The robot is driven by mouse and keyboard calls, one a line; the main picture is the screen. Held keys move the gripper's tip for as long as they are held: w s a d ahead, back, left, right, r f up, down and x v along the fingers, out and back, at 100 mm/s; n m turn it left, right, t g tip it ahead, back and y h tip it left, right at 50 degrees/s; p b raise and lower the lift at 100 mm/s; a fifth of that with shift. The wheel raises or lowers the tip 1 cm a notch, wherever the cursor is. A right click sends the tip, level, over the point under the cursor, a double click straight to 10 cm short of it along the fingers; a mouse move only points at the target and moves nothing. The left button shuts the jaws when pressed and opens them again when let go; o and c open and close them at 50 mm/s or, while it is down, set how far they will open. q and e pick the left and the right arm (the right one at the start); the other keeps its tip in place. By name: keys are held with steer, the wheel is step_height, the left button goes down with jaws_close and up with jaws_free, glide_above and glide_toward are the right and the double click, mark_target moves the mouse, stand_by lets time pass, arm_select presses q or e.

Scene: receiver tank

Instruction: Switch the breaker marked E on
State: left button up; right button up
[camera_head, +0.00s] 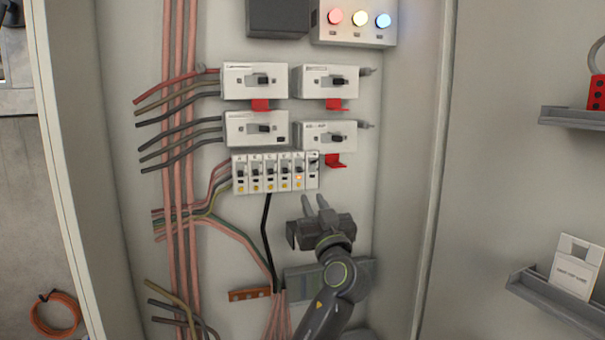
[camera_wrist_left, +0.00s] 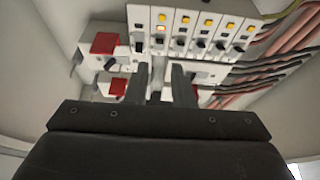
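A row of several narrow white breakers (camera_head: 268,173) sits mid-panel in the head view. Each has a dark toggle and a small yellow indicator; the one near the right end (camera_head: 298,178) glows brighter orange. Their letters are too small to read, so I cannot tell which is E. The row also shows upside down at the top of the left wrist view (camera_wrist_left: 195,28). My left gripper (camera_head: 316,202) is below the row's right end, fingers pointing up at the panel. Its fingers are apart with nothing between them. My right gripper is not in view.
Larger switch boxes (camera_head: 254,80) with red tabs (camera_head: 335,161) sit above the row. Cables (camera_head: 180,130) run down the left side. Shelves (camera_head: 560,305) are on the right wall.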

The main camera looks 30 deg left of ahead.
mark_target(300, 173)
arm_select(q)
steer(key=p+x, duration=0.2)
steer(key=x, duration=0.8)
jaws_close()
